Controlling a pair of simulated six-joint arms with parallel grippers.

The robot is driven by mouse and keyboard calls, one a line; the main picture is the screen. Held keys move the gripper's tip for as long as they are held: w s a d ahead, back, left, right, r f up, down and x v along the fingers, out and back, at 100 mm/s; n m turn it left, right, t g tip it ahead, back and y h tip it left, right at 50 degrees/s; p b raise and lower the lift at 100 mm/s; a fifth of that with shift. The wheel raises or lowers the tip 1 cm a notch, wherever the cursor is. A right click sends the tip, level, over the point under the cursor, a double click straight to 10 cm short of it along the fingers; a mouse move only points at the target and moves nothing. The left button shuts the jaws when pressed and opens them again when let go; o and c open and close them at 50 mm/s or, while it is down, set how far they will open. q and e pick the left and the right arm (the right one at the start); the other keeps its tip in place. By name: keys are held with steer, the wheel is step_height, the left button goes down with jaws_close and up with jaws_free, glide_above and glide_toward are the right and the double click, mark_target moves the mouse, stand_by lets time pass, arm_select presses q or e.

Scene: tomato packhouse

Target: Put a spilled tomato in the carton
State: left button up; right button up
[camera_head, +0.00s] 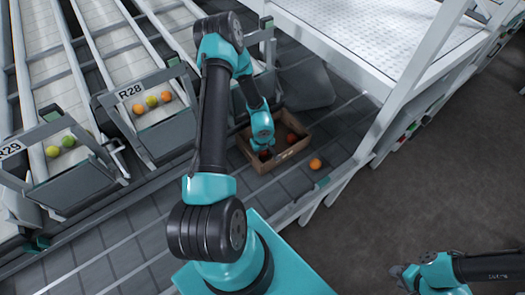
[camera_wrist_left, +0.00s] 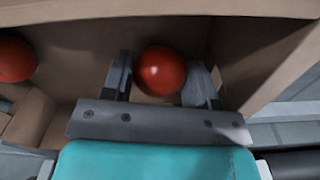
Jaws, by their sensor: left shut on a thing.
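The brown carton (camera_head: 282,160) stands open on the grey conveyor. My left gripper (camera_head: 265,154) reaches down inside it, near its left side. In the left wrist view the gripper (camera_wrist_left: 160,85) is shut on a red tomato (camera_wrist_left: 160,71), which sits between the fingers inside the carton walls (camera_wrist_left: 270,55). Whether this tomato touches the carton floor is unclear. Another red tomato (camera_wrist_left: 15,58) lies in the carton to the left. An orange tomato (camera_head: 315,163) lies on the conveyor just outside the carton. My right gripper (camera_head: 402,276) is at the lower right, far from the carton; its jaws are unclear.
Chutes marked R28 (camera_head: 130,92) and R29 (camera_head: 12,150) hold orange, yellow and green tomatoes at the left. A grey bag-like shape (camera_head: 305,85) lies behind the carton. A white metal frame (camera_head: 410,75) rises at the right. The dark floor (camera_head: 440,180) is clear.

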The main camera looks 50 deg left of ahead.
arm_select(q)
steer(key=o, duration=0.8)
steer(key=c, duration=0.3)
steer(key=shift+c, duration=0.2)
steer(key=shift+r, duration=3.5)
steer(key=shift+f, duration=0.1)
steer(key=shift+f, duration=2.95)
steer(key=shift+r, duration=0.1)
